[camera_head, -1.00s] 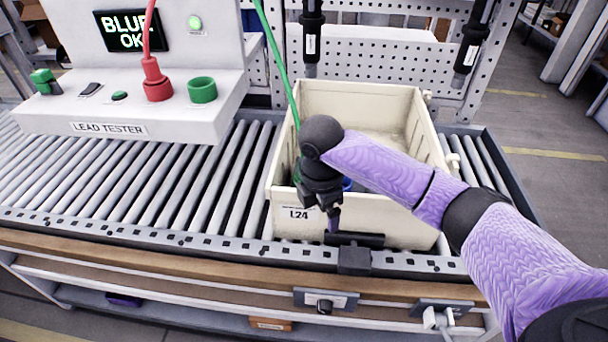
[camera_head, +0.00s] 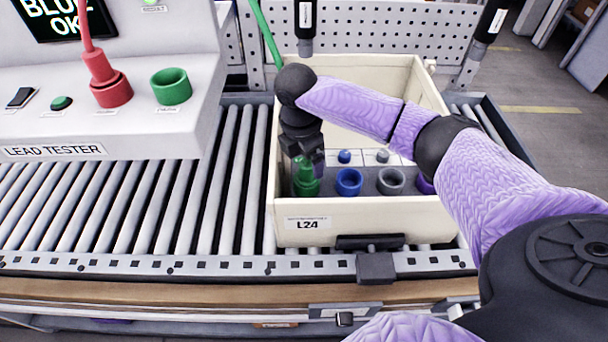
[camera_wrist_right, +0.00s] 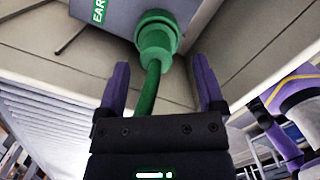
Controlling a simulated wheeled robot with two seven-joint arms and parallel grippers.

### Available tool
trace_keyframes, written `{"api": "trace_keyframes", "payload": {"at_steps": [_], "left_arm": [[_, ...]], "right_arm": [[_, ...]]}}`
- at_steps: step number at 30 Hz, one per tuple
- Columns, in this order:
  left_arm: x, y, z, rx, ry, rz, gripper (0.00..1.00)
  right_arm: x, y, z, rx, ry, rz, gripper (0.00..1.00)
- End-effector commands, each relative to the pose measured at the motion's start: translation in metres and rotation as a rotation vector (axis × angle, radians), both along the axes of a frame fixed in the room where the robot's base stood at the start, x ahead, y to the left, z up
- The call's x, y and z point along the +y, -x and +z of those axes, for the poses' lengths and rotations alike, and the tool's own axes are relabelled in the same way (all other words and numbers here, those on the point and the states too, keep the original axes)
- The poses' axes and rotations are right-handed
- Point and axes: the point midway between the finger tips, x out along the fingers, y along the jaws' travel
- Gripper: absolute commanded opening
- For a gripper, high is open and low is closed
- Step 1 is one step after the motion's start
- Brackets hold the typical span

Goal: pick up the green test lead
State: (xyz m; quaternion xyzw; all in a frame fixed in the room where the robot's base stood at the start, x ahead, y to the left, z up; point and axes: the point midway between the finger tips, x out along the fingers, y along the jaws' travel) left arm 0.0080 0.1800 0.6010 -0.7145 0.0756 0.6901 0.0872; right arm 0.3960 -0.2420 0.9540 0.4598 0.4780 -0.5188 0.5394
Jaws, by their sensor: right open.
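The green test lead's plug (camera_head: 305,182) stands upright at the left end of a row of sockets inside the cream bin L24. Its green cable (camera_head: 264,35) shows behind my right arm's wrist. My right gripper (camera_head: 308,160) points down into the bin, just above the plug. In the right wrist view, the gripper (camera_wrist_right: 160,82) is open, one purple finger on each side of the green cable (camera_wrist_right: 148,92). The green plug (camera_wrist_right: 157,40) lies just beyond the fingertips, on a grey block lettered "EAR". I cannot tell whether either finger touches the cable. My left gripper is out of view.
The cream bin (camera_head: 350,228) sits on a roller conveyor (camera_head: 205,200). Beside the green plug are a blue socket (camera_head: 348,182) and a grey socket (camera_head: 391,181). The lead tester (camera_head: 160,130) at left has an empty-looking green socket (camera_head: 171,86) and a red plug (camera_head: 104,75) in place.

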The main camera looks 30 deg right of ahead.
Motion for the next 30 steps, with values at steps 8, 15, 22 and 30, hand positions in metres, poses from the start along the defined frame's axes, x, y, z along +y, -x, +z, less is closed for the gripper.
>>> {"api": "trace_keyframes", "payload": {"at_steps": [8,15,22,30], "left_arm": [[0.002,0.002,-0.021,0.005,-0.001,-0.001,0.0],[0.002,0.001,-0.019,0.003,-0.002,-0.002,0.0],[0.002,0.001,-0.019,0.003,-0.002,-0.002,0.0],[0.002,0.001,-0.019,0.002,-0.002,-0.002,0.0]], "right_arm": [[-0.005,-0.003,-0.044,0.0,0.002,0.001,0.87],[-0.005,-0.003,-0.042,-0.001,0.002,0.001,0.75],[-0.005,-0.003,-0.042,-0.001,0.002,0.001,0.26],[-0.005,-0.003,-0.042,-0.001,0.001,0.001,0.0]]}}
